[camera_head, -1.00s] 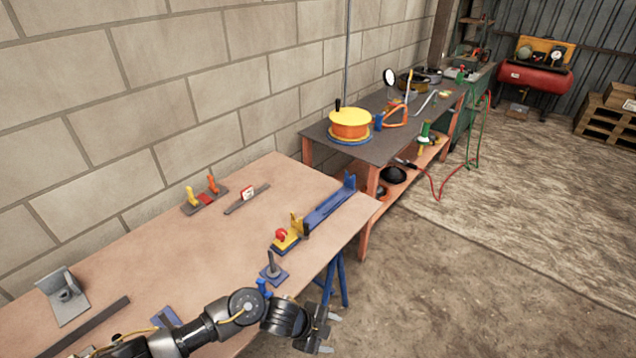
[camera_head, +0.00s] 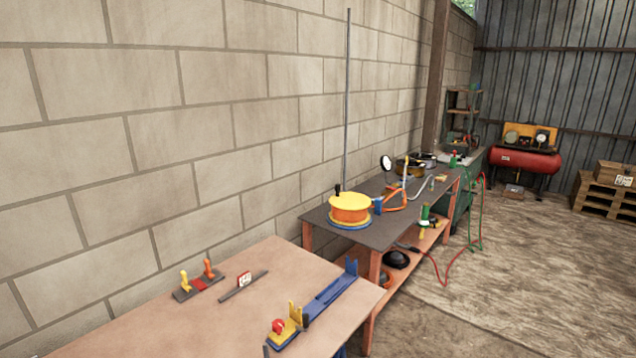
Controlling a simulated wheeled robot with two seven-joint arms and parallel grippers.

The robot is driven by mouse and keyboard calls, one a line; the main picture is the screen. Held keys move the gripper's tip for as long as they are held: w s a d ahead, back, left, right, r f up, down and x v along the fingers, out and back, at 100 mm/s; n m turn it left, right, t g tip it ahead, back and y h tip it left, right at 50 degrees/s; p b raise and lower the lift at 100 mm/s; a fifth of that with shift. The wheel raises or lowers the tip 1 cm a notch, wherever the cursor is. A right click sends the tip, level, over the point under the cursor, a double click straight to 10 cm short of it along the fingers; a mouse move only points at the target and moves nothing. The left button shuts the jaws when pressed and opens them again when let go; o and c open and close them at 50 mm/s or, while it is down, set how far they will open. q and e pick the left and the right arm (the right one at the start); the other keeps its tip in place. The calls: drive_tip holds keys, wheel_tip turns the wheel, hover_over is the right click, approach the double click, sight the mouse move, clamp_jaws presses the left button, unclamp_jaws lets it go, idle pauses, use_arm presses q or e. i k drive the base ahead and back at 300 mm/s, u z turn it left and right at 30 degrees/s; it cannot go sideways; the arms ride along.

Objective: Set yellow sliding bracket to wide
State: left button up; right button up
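A yellow bracket (camera_head: 295,315) stands at the near right of the wooden table (camera_head: 218,325), at the near end of a long blue rail (camera_head: 330,295). A red knob (camera_head: 278,325) sits on the near side of the bracket, over a blue and yellow base. The rail has a blue upright at its far end, apart from the yellow bracket. Neither of my grippers is in view. I cannot tell the bracket's setting from here.
A dark plate with a yellow and an orange upright (camera_head: 198,283) and a grey bar with a white-and-red tag (camera_head: 244,282) lie on the table near the wall. A second bench (camera_head: 370,230) with an orange-yellow drum (camera_head: 349,208) stands beyond. Open floor (camera_head: 520,265) lies right.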

sight(295, 321)
drive_tip(key=z, duration=0.6)
drive_tip(key=k, duration=0.65)
drive_tip(key=z, duration=0.75)
drive_tip(key=i, duration=1.05)
drive_tip(key=u, duration=0.6)
